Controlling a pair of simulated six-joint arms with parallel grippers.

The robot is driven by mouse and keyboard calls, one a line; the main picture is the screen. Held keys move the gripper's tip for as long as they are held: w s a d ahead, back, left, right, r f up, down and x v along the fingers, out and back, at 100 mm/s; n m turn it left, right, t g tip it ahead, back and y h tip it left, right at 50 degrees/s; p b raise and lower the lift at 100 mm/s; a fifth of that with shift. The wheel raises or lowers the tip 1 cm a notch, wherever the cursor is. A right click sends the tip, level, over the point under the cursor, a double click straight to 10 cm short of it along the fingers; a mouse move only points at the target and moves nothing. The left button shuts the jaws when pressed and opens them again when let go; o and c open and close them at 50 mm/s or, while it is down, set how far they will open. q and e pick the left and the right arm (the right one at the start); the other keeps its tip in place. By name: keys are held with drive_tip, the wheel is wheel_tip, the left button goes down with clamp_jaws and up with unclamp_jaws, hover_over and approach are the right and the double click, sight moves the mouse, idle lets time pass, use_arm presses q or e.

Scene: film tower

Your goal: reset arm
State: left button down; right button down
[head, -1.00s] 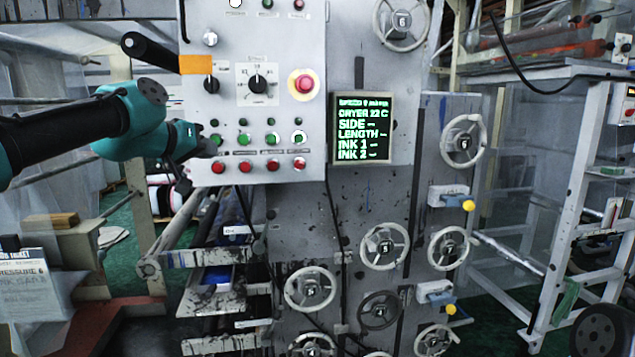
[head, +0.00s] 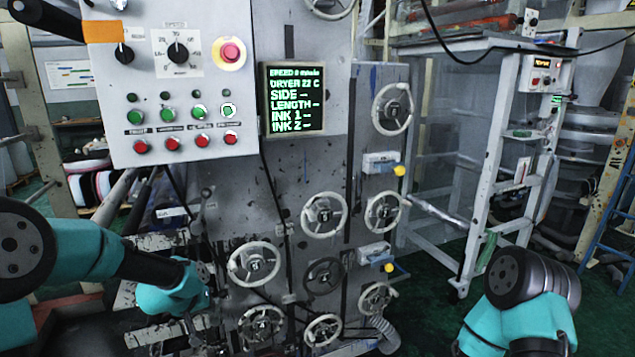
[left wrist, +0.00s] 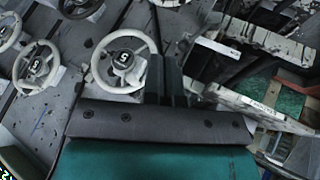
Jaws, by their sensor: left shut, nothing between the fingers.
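My left arm comes in from the left of the head view, low in front of the machine, below the grey button panel. My left gripper (head: 207,288) is small and dark there, beside the lower handwheels. In the left wrist view the gripper (left wrist: 168,78) is shut and empty, its dark fingers in front of the machine face. A white handwheel marked 5 (left wrist: 122,60) shows just left of the fingers; I cannot tell the gap. Part of my right arm shows at the lower right of the head view; its gripper is out of the picture.
The control panel (head: 190,88) carries green and red buttons and a knob. A display (head: 296,98) with green text hangs beside it. Several handwheels, such as one at the upper right (head: 392,109), stick out. A white frame (head: 482,160) stands to the right, with green floor before it.

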use_arm(q)
drive_tip(key=s+d+f+g, duration=0.2)
drive_tip(key=s+f, duration=0.4)
drive_tip(key=f, duration=0.3)
drive_tip(key=s+d+f+g, duration=0.1)
drive_tip(key=s+d+f, duration=0.1)
drive_tip(key=s+f, duration=0.45)
drive_tip(key=s+d+f+g, duration=0.3)
drive_tip(key=s+f, duration=0.8)
drive_tip(key=s, duration=0.4)
drive_tip(key=shift+s+d+f, duration=0.15)
drive_tip(key=shift+s+f, duration=0.05)
drive_tip(key=shift+f, duration=0.2)
drive_tip(key=c, duration=1.8)
unclamp_jaws()
drive_tip(key=shift+c, duration=0.2)
